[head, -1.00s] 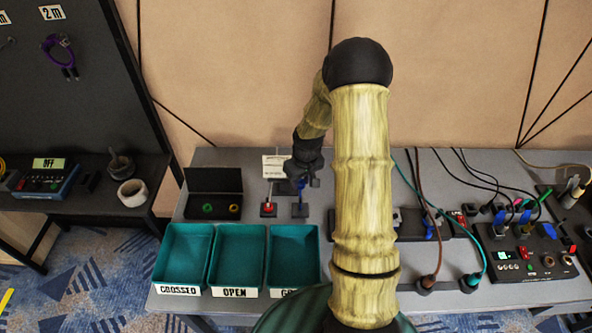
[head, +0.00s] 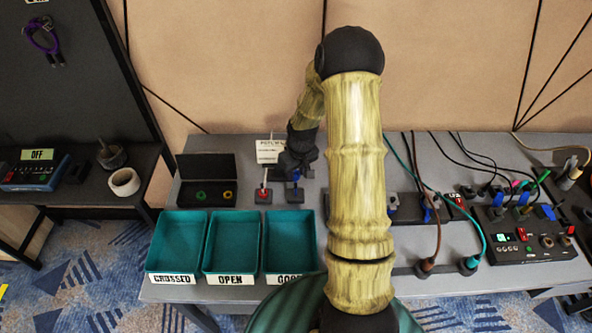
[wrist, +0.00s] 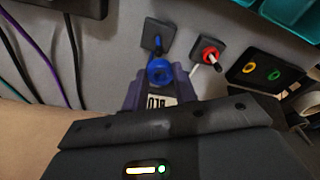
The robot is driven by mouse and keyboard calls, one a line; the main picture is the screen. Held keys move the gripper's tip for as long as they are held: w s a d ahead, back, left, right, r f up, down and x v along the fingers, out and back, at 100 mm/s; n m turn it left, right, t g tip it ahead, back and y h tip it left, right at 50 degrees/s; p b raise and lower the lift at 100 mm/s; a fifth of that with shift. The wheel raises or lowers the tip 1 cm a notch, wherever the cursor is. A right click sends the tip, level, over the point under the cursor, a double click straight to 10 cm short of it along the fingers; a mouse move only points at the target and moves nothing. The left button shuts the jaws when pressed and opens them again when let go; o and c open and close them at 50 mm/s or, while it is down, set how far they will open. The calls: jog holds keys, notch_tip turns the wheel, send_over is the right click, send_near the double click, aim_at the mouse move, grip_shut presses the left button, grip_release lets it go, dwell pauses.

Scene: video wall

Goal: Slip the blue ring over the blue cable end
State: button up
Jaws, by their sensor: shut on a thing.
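My gripper (wrist: 157,88) is shut on the blue ring (wrist: 160,72), which sits between its fingertips in the wrist view. The blue cable end (wrist: 157,43) stands up from a small dark square base, just beyond the ring in that view. The ring looks apart from the cable end, but the exact gap is hard to judge. In the head view my gripper (head: 297,165) is above the blue cable end's base (head: 296,198), and the arm partly hides this area. A white label with dark letters shows between the fingers in the wrist view.
A red ring (wrist: 208,52) sits around a neighbouring post close by. A black case (head: 207,193) holds a green ring (head: 201,195) and a yellow ring (head: 227,195). Teal bins (head: 234,212) stand in front. Cables and a control box (head: 527,240) are at the right.

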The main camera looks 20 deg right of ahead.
notch_tip(320, 180, down, 2)
jog(key=shift+w+f+b, duration=0.1)
jog(key=shift+b, duration=0.4)
jog(key=shift+d+f, duration=0.1)
jog(key=shift+a, duration=0.2)
jog(key=shift+s+d, duration=0.2)
jog(key=shift+a+f+b, duration=0.1)
jog(key=shift+f+b, duration=0.75)
jog(key=shift+f, duration=0.7)
dwell(1.2)
jog(key=o, duration=1)
